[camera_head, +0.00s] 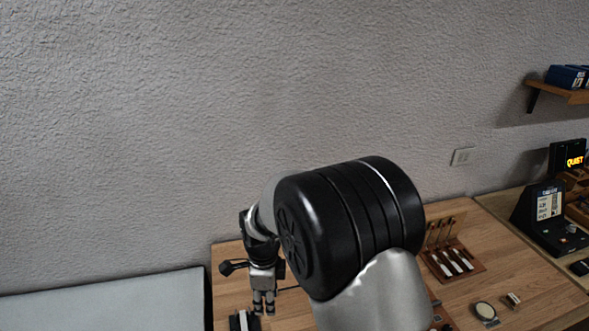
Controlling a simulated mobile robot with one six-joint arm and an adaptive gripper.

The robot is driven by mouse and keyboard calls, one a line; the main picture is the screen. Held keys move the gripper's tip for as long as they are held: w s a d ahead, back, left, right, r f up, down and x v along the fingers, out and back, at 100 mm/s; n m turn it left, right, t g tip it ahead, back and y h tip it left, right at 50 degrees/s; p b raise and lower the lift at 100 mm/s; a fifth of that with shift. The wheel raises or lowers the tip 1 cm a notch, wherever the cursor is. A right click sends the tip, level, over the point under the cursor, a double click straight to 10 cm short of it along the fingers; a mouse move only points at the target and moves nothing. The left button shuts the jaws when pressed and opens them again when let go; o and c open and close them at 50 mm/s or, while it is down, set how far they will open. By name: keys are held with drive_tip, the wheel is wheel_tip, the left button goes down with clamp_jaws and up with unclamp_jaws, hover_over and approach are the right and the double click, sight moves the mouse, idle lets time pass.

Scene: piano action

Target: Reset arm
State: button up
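My arm rises in front of the workbench (537,285), with a large black joint filling the middle of the camera_head view. My gripper (264,308) hangs at the left part of the bench, fingers pointing down. The two fingers look close together, but they are too small to tell whether they are open or shut. I see nothing clearly held between them. A dark block with a white strip (243,321) is just left of and below the fingertips, cut by the frame's bottom edge.
A wooden stand with piano-action parts (452,262) is right of my arm, partly hidden. A black display device (550,219) stands far right, below a wall shelf (565,92). A pale surface (110,304) is at left.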

drive_tip(key=s+d+r+n+t+b, duration=0.1)
drive_tip(key=s+d+r+n+b, duration=0.1)
drive_tip(key=s+d+r+n, duration=0.3)
drive_tip(key=s+d+r+n+t+b, duration=0.1)
drive_tip(key=s+d+r+n+b, duration=0.15)
drive_tip(key=d+r, duration=0.5)
drive_tip(key=s+d+n+t+b, duration=0.1)
drive_tip(key=s+d+n, duration=0.3)
drive_tip(key=s, duration=0.4)
drive_tip(key=s+d+n+t+b, duration=0.1)
drive_tip(key=s+d+n+b, duration=0.1)
drive_tip(key=s+d+n, duration=0.2)
drive_tip(key=shift+s+d+r+n, duration=0.25)
drive_tip(key=shift+s+r+n, duration=0.2)
drive_tip(key=shift+s+n, duration=1.4)
drive_tip(key=shift+s+m, duration=0.4)
